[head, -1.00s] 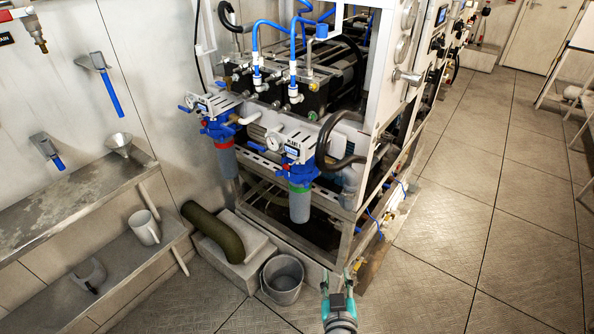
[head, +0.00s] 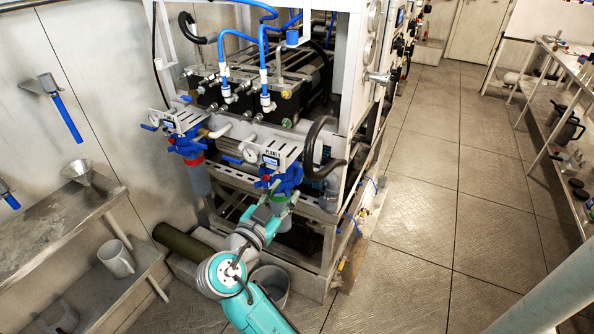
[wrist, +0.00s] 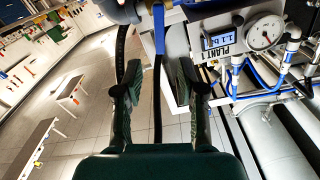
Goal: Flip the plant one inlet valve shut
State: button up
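The same display shows in the wrist view (wrist: 222,38). A narrow blue valve lever (wrist: 158,30) shows in the wrist view, between the lines of my two fingers and towards their far end. My gripper (wrist: 160,85) is open and empty, with a finger on each side. I cannot tell whether either finger touches the lever. In the head view my gripper (head: 262,212) is in front of the filter's lower part and hides much of it.
A second filter unit (head: 186,140) stands to the left. A black hose (head: 318,145) curves close on the right. A bucket (head: 270,282) is on the floor behind my arm. Shelves with a mug (head: 116,258) are at left. The aisle floor (head: 420,220) is clear.

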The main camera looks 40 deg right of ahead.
aim_at(300, 173)
jog(key=x, duration=0.9)
jog(key=shift+w+d, duration=0.1)
jog(key=shift+d, duration=0.15)
grip_shut()
